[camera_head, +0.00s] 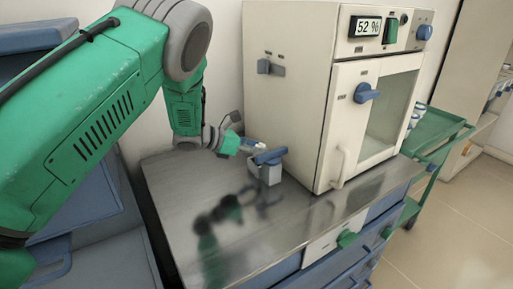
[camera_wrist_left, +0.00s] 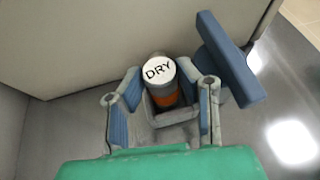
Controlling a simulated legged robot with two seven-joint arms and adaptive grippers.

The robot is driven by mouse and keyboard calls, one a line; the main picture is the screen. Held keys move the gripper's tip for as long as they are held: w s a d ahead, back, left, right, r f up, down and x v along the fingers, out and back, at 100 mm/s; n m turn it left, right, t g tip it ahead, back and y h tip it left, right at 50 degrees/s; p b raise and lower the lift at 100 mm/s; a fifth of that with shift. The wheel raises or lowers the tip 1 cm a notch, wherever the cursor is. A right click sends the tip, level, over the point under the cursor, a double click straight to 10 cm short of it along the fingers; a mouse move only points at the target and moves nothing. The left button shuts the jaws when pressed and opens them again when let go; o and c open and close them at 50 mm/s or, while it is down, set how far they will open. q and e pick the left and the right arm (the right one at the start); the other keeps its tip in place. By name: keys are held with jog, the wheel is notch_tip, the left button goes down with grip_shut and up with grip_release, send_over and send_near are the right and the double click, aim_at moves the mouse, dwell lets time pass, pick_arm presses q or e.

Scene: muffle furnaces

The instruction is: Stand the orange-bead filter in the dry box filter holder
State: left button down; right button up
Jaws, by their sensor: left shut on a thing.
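The orange-bead filter (camera_wrist_left: 160,76) has a white cap marked DRY and an orange band below it. It stands between the fingers of my left gripper (camera_wrist_left: 166,108) in the left wrist view, and the gripper is shut on it. In the head view my left gripper (camera_head: 248,144) is low over the steel top, just behind a small grey box with a blue bar (camera_head: 266,170). The blue bar (camera_wrist_left: 231,60) also shows right of the filter in the left wrist view. My right gripper is out of view.
A cream cabinet (camera_head: 287,90) with a 52 % display and glass door stands close to the right and behind. The steel top (camera_head: 200,215) is bare at the front left. A green trolley (camera_head: 437,130) stands beyond the cabinet.

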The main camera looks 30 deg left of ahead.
pick_arm(q)
jog(key=shift+d+f, duration=0.3)
jog(key=shift+a, duration=0.1)
